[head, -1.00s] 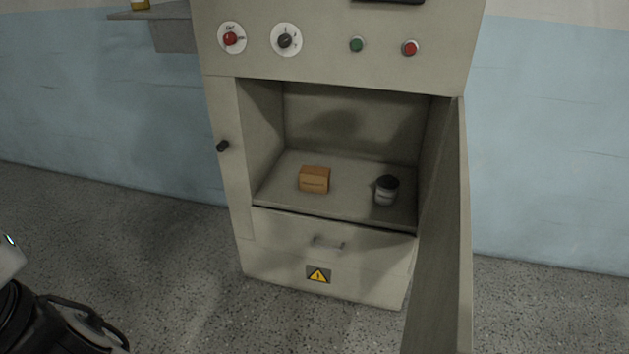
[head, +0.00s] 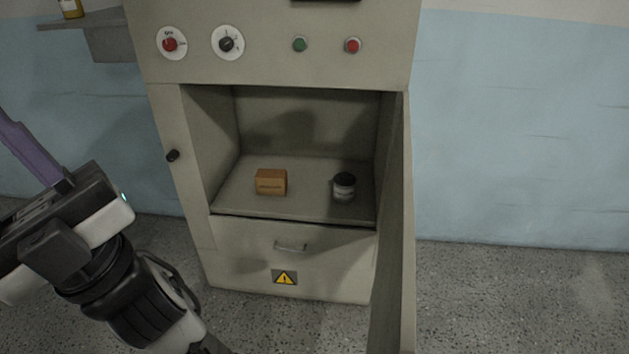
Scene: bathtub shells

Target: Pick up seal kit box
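A small orange-brown box (head: 271,182), which looks like the seal kit box, sits upright on the floor of the open cabinet compartment (head: 300,206), left of its middle. Faint print shows on its front face. My gripper (head: 36,160) is at the left edge of the head view, outside the cabinet and well to the left of the box. A purplish finger-like part points up and left and is cut off by the frame. Whether the gripper is open or shut does not show.
A dark-lidded jar (head: 344,187) stands right of the box, with a gap between. The cabinet door (head: 394,240) stands open on the right. The compartment's left wall (head: 208,140) lies between my gripper and the box. A drawer handle (head: 291,247) sticks out below.

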